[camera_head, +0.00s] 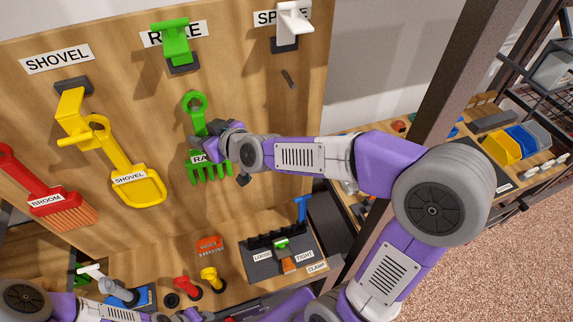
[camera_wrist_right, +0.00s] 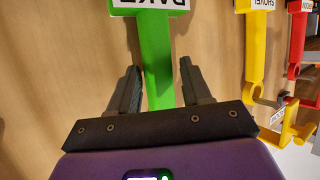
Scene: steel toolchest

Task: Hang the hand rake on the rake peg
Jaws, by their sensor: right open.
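The green hand rake (camera_head: 196,105) is upright in front of the wooden board, ring up and tines down. It is below and apart from the green rake peg (camera_head: 177,45), which sticks out under a partly covered label. My right gripper (camera_head: 203,143) is at the rake's handle, just above its label. In the right wrist view the open fingers (camera_wrist_right: 158,92) stand on either side of the green handle (camera_wrist_right: 157,62), with gaps showing. What bears the rake is hidden. My left arm runs along the bottom edge; its gripper (camera_head: 190,314) is partly cut off and its jaws are unclear.
A yellow shovel (camera_head: 150,190) is left of the rake, near the yellow shovel peg (camera_head: 70,115). A red broom (camera_head: 35,185) is farther left. A white spare peg (camera_head: 293,22) is at upper right. A clamp stand (camera_head: 262,270) and small coloured items are on the bench below.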

